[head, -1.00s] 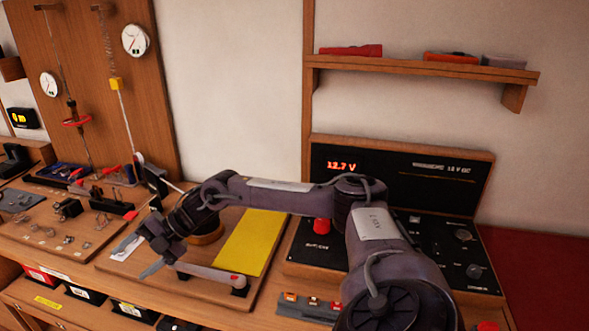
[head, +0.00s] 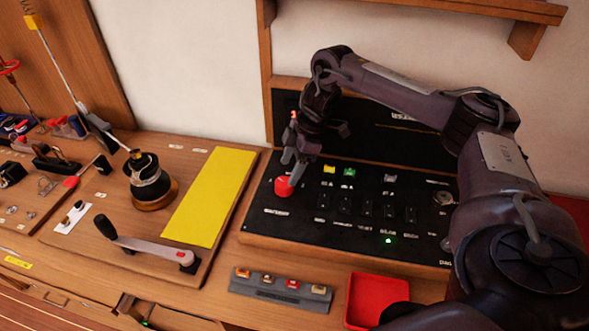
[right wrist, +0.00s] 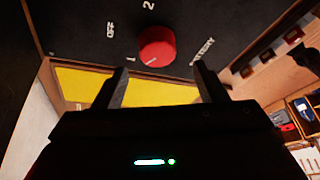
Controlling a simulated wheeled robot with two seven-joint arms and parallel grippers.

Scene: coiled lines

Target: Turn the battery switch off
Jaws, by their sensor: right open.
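The battery switch is a round red knob (head: 282,187) at the left end of the black panel (head: 262,222). In the right wrist view the knob (right wrist: 157,47) sits among white markings reading OFF, 1, 2 and BATTERY. A pale line on its face seems to lie toward the 1. My right gripper (head: 292,171) is over the knob, its fingertips close to it. In the right wrist view the open fingers (right wrist: 160,77) stand apart with the knob between and beyond them. I cannot tell whether they touch it. My left gripper is out of view.
Left of the panel is a board with a yellow plate (head: 212,195), a crank handle (head: 150,247) and a winch drum (head: 150,180). In front are a grey strip with coloured buttons (head: 280,287) and a red tray (head: 366,297). A shelf (head: 480,8) hangs above.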

